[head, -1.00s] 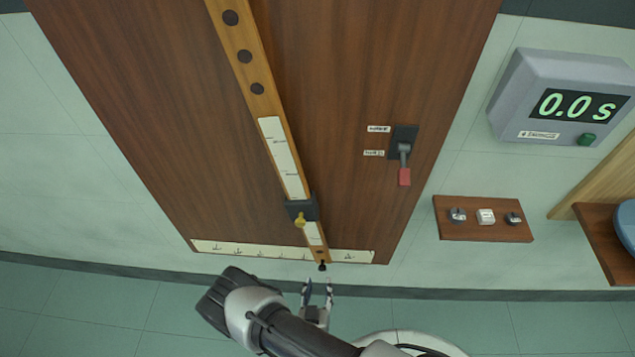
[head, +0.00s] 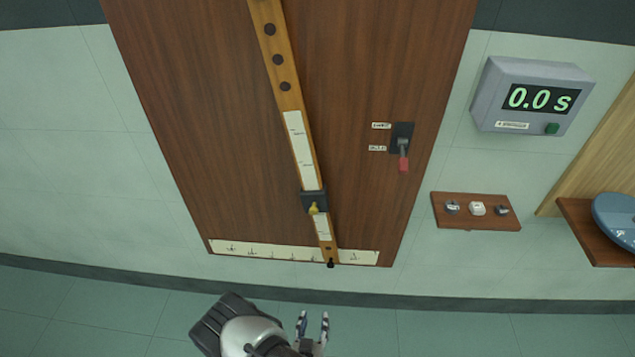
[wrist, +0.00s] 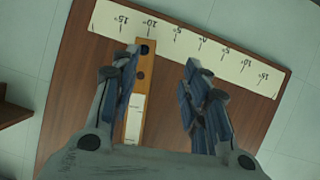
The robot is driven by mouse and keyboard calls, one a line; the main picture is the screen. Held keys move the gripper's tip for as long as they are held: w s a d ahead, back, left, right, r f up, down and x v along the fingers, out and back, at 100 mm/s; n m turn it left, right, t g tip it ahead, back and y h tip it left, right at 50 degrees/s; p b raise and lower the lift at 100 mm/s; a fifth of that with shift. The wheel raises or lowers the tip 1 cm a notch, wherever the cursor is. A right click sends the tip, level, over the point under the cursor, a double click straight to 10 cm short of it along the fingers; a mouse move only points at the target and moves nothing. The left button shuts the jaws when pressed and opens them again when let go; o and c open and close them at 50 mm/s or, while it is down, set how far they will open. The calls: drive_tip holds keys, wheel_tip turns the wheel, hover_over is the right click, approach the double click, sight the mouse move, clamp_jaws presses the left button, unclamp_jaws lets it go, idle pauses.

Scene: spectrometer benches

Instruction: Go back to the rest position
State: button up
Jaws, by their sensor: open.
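My gripper (head: 312,326) is open and empty. In the head view it is low in the picture, below the bottom edge of the brown wooden panel (head: 190,120) and apart from it. In the wrist view its two fingers (wrist: 162,95) are spread, with the panel and its white angle scale (wrist: 190,45) beyond them.
A grey timer box (head: 486,95) reads 0.0 s. A small wooden shelf (head: 472,224) holds three small items. A blue dish (head: 618,218) sits at the far right. The floor below the wall is clear.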

drive_tip(key=w+a+r+m+g+y, duration=0.2)
drive_tip(key=w+a+r+m+g, duration=0.15)
drive_tip(key=w+a+r, duration=0.7)
drive_tip(key=w+d+r+n+g+y, duration=0.1)
drive_tip(key=d+r, duration=0.1)
drive_tip(key=r, duration=0.9)
drive_tip(key=w+d+r+n+g+y, duration=0.1)
drive_tip(key=w+d+r, duration=0.1)
drive_tip(key=r, duration=1)
drive_tip(key=s+d+r+n+g, duration=0.1)
drive_tip(key=s+d+r, duration=0.4)
drive_tip(key=r, duration=0.3)
drive_tip(key=s+d+r+g, duration=0.1)
drive_tip(key=s+d+r, duration=0.4)
drive_tip(key=d+r, duration=0.15)
drive_tip(key=s+d+r+h, duration=0.1)
drive_tip(key=s+d+r, duration=0.1)
drive_tip(key=s+d, duration=0.3)
drive_tip(key=s+d+r+h, duration=0.1)
drive_tip(key=s+d+r, duration=0.2)
drive_tip(key=s, duration=0.8)
drive_tip(key=shift+s+d+n+g, duration=0.25)
drive_tip(key=shift+d+n+g, duration=0.1)
drive_tip(key=shift+d, duration=0.8)
drive_tip(key=shift+r, duration=0.1)
